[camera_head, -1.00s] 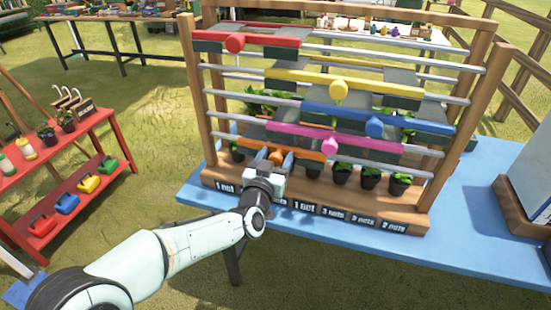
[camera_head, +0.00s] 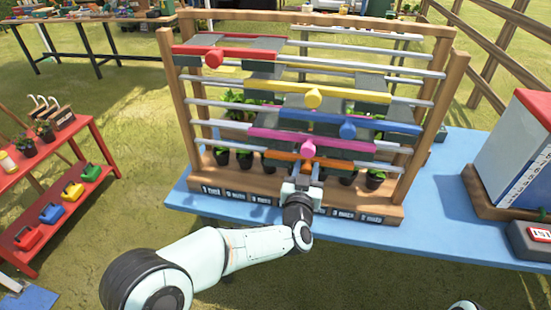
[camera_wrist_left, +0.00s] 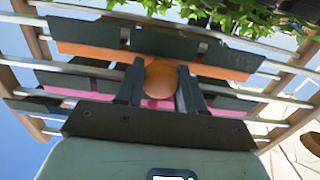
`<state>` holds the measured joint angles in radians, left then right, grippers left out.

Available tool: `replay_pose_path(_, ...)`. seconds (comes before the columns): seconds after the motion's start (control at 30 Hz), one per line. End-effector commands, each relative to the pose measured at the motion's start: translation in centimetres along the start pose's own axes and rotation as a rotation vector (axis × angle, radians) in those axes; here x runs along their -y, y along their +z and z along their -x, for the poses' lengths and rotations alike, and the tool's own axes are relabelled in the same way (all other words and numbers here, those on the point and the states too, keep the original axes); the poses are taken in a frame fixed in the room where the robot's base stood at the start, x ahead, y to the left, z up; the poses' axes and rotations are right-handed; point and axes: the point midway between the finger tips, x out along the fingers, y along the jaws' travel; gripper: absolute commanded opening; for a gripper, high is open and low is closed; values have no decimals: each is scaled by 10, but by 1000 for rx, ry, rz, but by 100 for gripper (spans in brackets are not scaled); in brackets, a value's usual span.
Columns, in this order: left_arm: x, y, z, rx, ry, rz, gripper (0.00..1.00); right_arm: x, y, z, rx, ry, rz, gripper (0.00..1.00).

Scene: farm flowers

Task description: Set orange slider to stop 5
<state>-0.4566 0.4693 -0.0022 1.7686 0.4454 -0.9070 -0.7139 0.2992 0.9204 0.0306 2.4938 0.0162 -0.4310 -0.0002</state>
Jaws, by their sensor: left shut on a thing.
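In the left wrist view the orange slider (camera_wrist_left: 215,68) shows as a bar with a round orange knob (camera_wrist_left: 160,80). My left gripper (camera_wrist_left: 160,88) has its two dark fingers on either side of that knob and is shut on it. The row of small labels (camera_head: 236,194) runs along the rack's base, partly hidden by my left arm. My right gripper is not in view.
Above are the pink slider (camera_head: 310,138), blue slider (camera_head: 380,125), yellow slider (camera_head: 340,93) and red slider (camera_head: 225,52) on metal rails. Several potted plants (camera_head: 375,178) stand behind the rails. The rack stands on a blue table (camera_head: 450,220).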

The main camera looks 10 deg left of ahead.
Motion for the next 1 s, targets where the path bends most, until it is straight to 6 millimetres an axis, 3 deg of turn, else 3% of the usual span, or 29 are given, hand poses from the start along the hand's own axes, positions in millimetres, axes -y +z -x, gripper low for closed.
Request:
replay_pose_path(0.03,-21,-3,1,1,11,1,0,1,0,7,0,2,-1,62)
replay_pose_path(0.1,-42,-3,1,1,10,1,0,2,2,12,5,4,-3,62)
replay_pose_path(0.4,-108,-2,1,-1,6,1,0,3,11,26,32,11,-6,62)
replay_pose_path(0.6,-126,-2,0,-2,4,1,0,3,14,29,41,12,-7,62)
replay_pose_path(1.0,-132,-2,1,-4,7,4,0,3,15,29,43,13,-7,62)
